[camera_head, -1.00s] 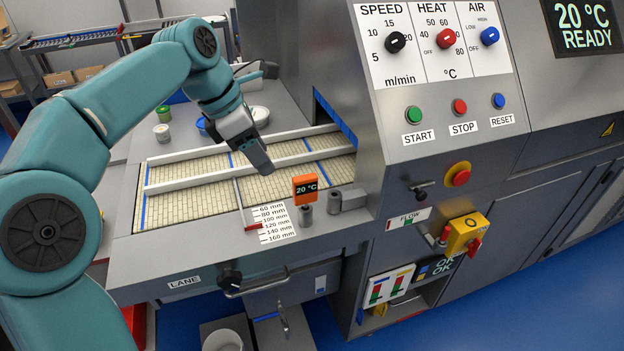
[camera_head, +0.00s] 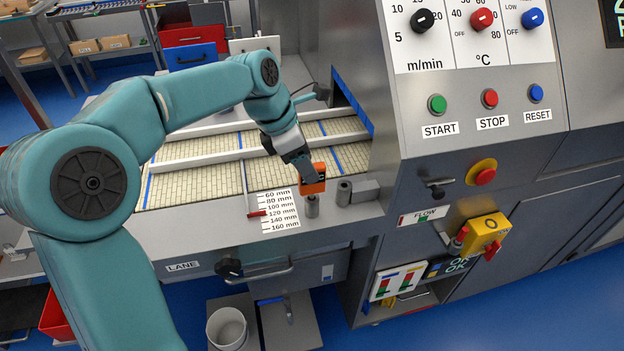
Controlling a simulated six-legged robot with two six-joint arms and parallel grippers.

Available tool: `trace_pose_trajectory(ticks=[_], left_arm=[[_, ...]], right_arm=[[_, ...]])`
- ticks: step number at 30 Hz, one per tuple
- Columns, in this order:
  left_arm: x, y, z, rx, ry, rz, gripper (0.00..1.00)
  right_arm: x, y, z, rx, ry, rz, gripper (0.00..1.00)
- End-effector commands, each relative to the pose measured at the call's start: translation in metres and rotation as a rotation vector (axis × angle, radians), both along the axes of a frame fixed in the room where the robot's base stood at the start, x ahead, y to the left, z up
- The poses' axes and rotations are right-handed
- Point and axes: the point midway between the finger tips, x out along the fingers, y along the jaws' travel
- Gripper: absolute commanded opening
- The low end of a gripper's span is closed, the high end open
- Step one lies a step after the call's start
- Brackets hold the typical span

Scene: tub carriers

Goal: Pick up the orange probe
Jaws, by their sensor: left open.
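The orange probe (camera_head: 314,184) stands upright in a small grey cylindrical holder (camera_head: 312,206) on the machine's front ledge. My left gripper (camera_head: 305,172) is at the probe's top, reaching down from the upper left. Its jaws are open and cover part of the probe, including most of its display. I cannot tell whether a finger touches it. My right gripper is not in the view.
A second grey cylinder (camera_head: 344,192) and a grey block stand just right of the holder. The conveyor (camera_head: 200,184) with white rails lies behind. A millimetre scale label (camera_head: 280,211) is at the left. The control panel (camera_head: 470,110) rises at the right.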

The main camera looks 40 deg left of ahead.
Motion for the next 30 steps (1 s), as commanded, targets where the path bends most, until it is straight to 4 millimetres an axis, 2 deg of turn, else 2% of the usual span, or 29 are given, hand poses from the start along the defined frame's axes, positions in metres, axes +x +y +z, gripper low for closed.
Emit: trace_pose_trajectory(ticks=[5,12,21,26,30], left_arm=[[0.005,-0.003,-0.014,-0.001,0.003,-0.001,0.53],[0.017,-0.010,-0.048,0.000,0.002,-0.002,0.53],[0.020,-0.011,-0.054,0.000,0.000,-0.001,0.53],[0.021,-0.011,-0.054,0.000,0.000,-0.001,0.01],[0.020,-0.012,-0.054,0.000,0.000,-0.001,0.00]], right_arm=[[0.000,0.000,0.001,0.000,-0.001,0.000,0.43],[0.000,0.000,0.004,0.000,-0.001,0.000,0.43],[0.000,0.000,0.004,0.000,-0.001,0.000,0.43],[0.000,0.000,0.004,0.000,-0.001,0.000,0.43],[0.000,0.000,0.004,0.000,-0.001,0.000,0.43]])
